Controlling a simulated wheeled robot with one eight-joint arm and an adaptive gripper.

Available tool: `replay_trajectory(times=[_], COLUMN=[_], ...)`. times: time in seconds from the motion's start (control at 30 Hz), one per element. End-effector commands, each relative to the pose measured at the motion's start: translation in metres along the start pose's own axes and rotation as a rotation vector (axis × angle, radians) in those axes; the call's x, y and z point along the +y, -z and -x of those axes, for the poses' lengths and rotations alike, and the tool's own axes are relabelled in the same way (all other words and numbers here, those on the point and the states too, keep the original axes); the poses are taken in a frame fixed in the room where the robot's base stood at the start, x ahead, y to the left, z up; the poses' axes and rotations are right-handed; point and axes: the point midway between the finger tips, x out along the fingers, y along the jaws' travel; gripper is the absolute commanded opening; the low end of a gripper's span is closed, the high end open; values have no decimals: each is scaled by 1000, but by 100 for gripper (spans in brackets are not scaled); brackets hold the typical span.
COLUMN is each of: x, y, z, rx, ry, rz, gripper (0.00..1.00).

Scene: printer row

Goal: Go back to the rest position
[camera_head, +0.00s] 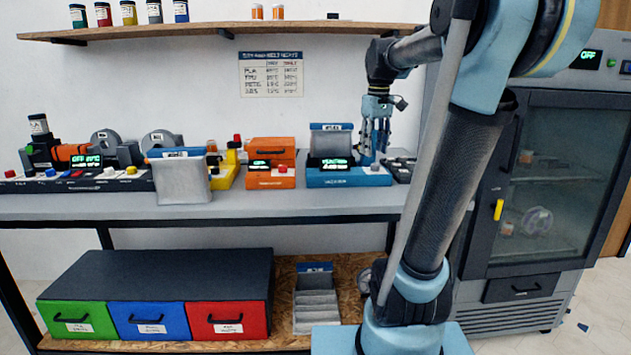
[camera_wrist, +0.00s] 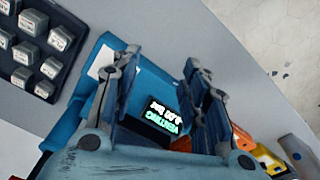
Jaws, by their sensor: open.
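My gripper (camera_head: 374,148) is above the right part of the blue machine (camera_head: 340,180) on the bench, with its fingers pointing down. In the wrist view my gripper (camera_wrist: 172,105) shows two separated fingers with nothing between them but the view down to the blue machine (camera_wrist: 118,50). The machine's small dark display (camera_wrist: 165,118) with green text lies below the fingers. I cannot tell whether the fingertips touch the machine.
An orange machine (camera_head: 271,165) stands left of the blue one. A dark tray of small blocks (camera_wrist: 38,48) lies beside it. A shelf (camera_head: 200,30) runs above the bench (camera_head: 270,207). A tall dark cabinet (camera_head: 545,190) stands at the right. Colored drawers (camera_head: 150,320) sit below.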

Motion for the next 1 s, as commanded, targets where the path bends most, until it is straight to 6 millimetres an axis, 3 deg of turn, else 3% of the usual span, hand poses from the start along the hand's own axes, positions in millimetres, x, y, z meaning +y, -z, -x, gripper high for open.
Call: replay_trajectory(times=[0.1, 0.37, 0.7, 0.9, 1.0], x=[-16, -49, -89, -105, -109], y=[-34, -100, -180, -212, -220], z=[-24, -82, -174, -219, -231], rx=[14, 44, 86, 106, 111], ry=[-8, -21, -33, -37, -37], rz=[-60, -195, -369, -448, -470], gripper=[41, 41, 41, 41, 41])
